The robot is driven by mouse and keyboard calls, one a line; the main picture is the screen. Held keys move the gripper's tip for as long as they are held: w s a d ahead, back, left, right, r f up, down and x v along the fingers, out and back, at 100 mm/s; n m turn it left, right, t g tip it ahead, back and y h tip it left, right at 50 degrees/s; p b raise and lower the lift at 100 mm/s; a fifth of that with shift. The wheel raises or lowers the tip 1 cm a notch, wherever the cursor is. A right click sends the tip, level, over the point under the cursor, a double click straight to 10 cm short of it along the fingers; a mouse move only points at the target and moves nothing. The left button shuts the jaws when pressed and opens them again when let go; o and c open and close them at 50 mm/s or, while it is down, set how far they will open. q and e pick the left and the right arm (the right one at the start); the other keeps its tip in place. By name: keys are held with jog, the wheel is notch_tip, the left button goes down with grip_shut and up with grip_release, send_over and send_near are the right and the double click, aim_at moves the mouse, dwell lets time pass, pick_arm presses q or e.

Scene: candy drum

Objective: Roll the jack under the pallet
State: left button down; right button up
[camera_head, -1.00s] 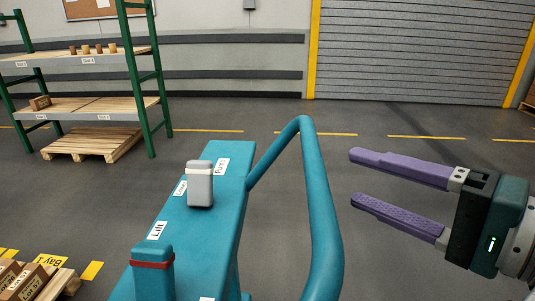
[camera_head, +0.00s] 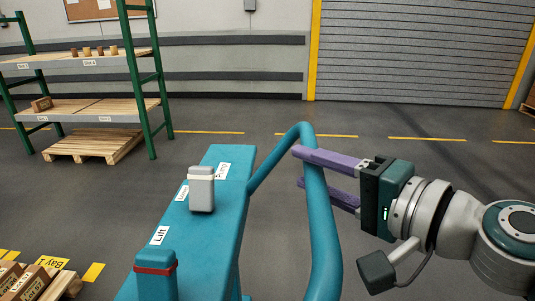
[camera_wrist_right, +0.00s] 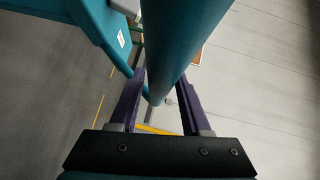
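The teal jack (camera_head: 226,200) stands in front of me, with a white-grey knob (camera_head: 201,192) and labels on top, one reading "Lift". Its looped teal handle (camera_head: 322,240) rises at its right. My right gripper (camera_head: 297,166) is open with the handle bar between its purple fingers, one passing in front and one behind. In the right wrist view the bar (camera_wrist_right: 183,35) runs between the two spread fingers; contact is unclear. A bare wooden pallet (camera_head: 95,146) lies under the shelf at the far left. Another pallet (camera_head: 68,282), loaded with boxes, shows at lower left. My left gripper is out of view.
A green-post shelf rack (camera_head: 140,80) stands at the back left. A roller door (camera_head: 420,50) is at the back right. Open grey floor lies behind the jack, crossed by a dashed yellow line.

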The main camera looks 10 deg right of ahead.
grip_shut()
dwell(1.1)
